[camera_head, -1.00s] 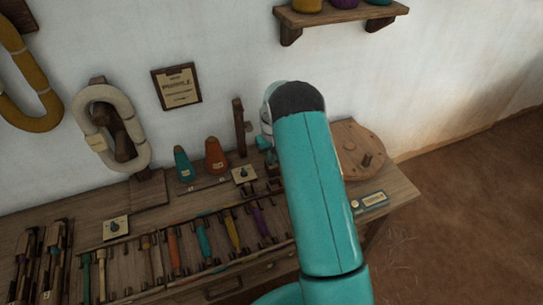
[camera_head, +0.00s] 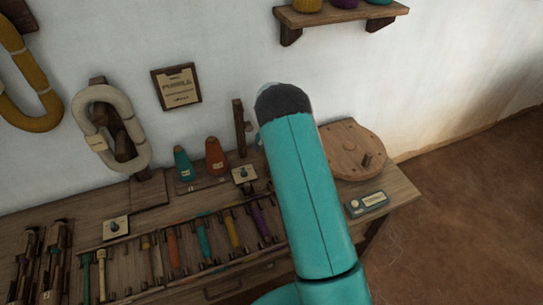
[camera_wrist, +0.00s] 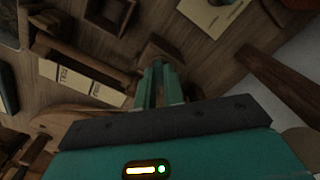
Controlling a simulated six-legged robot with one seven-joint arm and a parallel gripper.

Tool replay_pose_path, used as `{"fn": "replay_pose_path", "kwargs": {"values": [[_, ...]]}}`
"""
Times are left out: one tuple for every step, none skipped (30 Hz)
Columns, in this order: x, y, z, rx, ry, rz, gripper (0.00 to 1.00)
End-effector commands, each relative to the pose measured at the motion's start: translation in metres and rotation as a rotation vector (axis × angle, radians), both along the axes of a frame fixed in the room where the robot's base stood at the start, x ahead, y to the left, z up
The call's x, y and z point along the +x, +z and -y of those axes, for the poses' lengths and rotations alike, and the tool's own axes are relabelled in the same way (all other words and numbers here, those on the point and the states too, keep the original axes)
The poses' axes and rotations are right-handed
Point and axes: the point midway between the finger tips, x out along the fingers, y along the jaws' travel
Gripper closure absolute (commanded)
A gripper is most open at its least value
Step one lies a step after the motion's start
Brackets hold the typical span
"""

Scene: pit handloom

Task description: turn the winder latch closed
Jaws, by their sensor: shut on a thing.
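In the wrist view my gripper (camera_wrist: 160,74) points away from the camera, its two teal fingers close together. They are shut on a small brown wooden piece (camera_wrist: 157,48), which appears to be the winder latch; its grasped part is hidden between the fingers. How far the latch is turned cannot be told. In the head view my teal arm covers the gripper and the latch. The round wooden winder wheel (camera_head: 345,150) lies at the bench's right end, with a short peg on top.
The wooden bench (camera_head: 400,190) runs along the white wall. A wooden post (camera_head: 239,125) and teal and orange cones (camera_head: 216,157) stand left of my arm. A rack of coloured bobbins (camera_head: 203,240) lies in front. A small labelled box (camera_head: 366,203) sits near the right edge.

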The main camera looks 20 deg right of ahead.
Motion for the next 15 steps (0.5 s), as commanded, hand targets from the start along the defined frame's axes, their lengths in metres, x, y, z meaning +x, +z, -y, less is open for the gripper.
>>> {"fn": "replay_pose_path", "kwargs": {"values": [[0.0001,-0.0003,-0.0002,0.0,-0.043,0.0,1.0],[-0.0001,-0.0003,0.0001,-0.001,-0.072,0.001,1.0],[0.0,-0.0003,0.0001,-0.001,-0.109,0.0,1.0],[0.0,-0.0004,-0.0001,-0.001,-0.137,0.0,1.0],[0.0001,-0.0004,-0.0004,-0.001,-0.165,0.001,1.0],[0.0001,-0.0004,-0.0006,0.0,-0.203,0.0,1.0],[0.0001,-0.0003,-0.0003,-0.001,-0.232,0.001,1.0],[0.0001,-0.0003,-0.0001,-0.001,-0.261,0.0,1.0],[0.0001,-0.0003,0.0001,-0.002,-0.298,0.0,1.0],[0.0001,-0.0003,-0.0001,-0.001,-0.328,0.001,1.0],[0.0002,-0.0003,-0.0002,-0.001,-0.356,0.001,1.0],[0.0002,-0.0002,-0.0001,-0.001,-0.393,0.001,1.0],[0.0002,-0.0002,0.0001,-0.002,-0.42,0.001,1.0],[0.0002,-0.0002,-0.0001,-0.002,-0.447,0.001,1.0],[0.0003,-0.0001,-0.0003,-0.001,-0.482,0.001,1.0]]}}
